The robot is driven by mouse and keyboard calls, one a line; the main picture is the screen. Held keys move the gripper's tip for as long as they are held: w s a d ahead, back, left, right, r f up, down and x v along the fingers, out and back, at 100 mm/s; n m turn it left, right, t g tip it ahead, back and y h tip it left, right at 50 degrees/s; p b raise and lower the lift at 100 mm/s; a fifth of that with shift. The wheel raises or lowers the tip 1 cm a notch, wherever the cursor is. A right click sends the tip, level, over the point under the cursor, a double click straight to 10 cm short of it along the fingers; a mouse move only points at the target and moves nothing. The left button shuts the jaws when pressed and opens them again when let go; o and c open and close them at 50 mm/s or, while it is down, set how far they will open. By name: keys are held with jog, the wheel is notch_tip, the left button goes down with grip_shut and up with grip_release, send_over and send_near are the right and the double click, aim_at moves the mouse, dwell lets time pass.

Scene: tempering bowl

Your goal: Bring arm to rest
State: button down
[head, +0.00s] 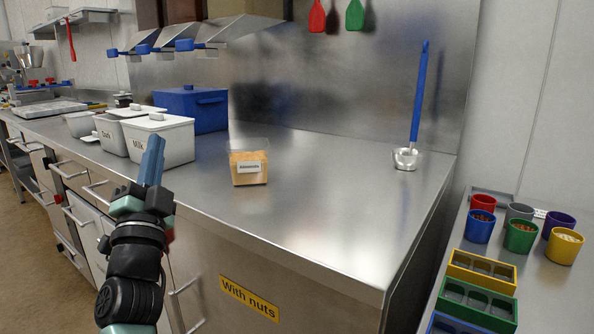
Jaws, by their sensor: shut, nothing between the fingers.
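My gripper (153,160) is at the left of the head view, raised in front of the steel counter (300,200). Its blue fingers are together and hold nothing. Seen from here, the fingertips overlap the front of the white tub labelled Milk (178,146), but they look nearer to me than the tub. My arm comes up from the bottom edge, over the counter's front side.
A clear almond box (249,170) stands mid-counter. White tubs and a blue box (190,108) stand at the back left. A blue-handled ladle (417,100) is at the back right. Coloured cups and trays (480,285) fill the right side table.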

jog(key=s+d+r+n+t+y, duration=0.1)
jog(key=s+d+r+n+y, duration=0.1)
jog(key=s+d+r+n, duration=0.9)
jog(key=s+d+r+m+t+h, duration=0.1)
jog(key=s+d+r+h, duration=0.15)
jog(key=s+d, duration=0.4)
jog(key=s+d+r+t+h, duration=0.1)
jog(key=s+d+r+h, duration=0.1)
jog(key=s+d+h, duration=0.35)
notch_tip(320, 180, up, 37)
jog(key=s+y+p, duration=0.1)
jog(key=p, duration=3.6)
jog(key=shift+s+d+r+y, duration=0.2)
jog(key=shift+s+d+y, duration=0.05)
jog(key=shift+d+y, duration=0.05)
